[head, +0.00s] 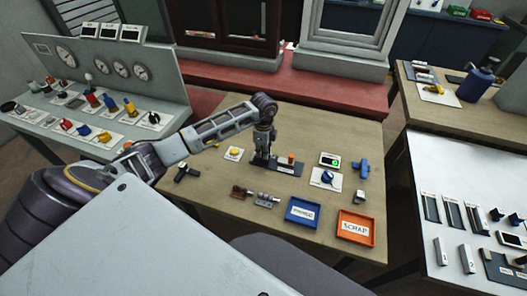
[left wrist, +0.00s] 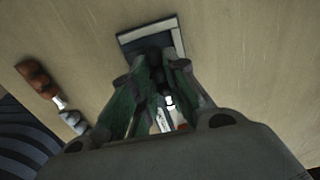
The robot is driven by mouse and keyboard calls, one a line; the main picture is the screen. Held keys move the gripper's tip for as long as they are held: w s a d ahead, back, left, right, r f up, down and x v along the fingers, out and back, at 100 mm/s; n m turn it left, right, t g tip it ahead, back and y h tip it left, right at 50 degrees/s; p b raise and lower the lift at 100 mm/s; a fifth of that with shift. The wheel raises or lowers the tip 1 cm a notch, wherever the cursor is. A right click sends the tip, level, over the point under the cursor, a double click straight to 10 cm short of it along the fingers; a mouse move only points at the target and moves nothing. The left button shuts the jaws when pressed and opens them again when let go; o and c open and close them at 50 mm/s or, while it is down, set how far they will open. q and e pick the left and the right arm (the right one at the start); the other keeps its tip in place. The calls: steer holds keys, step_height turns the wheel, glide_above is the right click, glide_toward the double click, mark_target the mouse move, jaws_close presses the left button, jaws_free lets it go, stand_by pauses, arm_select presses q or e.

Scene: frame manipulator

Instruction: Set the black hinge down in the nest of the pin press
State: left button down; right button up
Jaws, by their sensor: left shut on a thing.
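My left gripper (head: 264,150) points straight down over the left end of the pin press (head: 290,169), a dark low base with an orange-red part on it. In the left wrist view the gripper (left wrist: 160,72) is shut on a dark piece, the black hinge (left wrist: 154,58), mostly hidden between the fingers. The hinge is at the dark nest with a pale edge (left wrist: 180,36). I cannot tell whether it touches the nest floor. My right gripper does not show.
A black T-shaped piece (head: 187,173) lies left of the press, and a blue piece (head: 361,169) right. A brown-and-silver tool (head: 256,197) lies in front. Blue (head: 303,224) and orange SCRAP (head: 357,239) trays stand near the front edge. A yellow button (head: 234,152) and blue knob (head: 327,177) flank the press.

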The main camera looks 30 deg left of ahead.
arm_select(q)
steer(key=c, duration=1.3)
jaws_free()
steer(key=shift+r, duration=6.05)
steer(key=shift+f, duration=0.1)
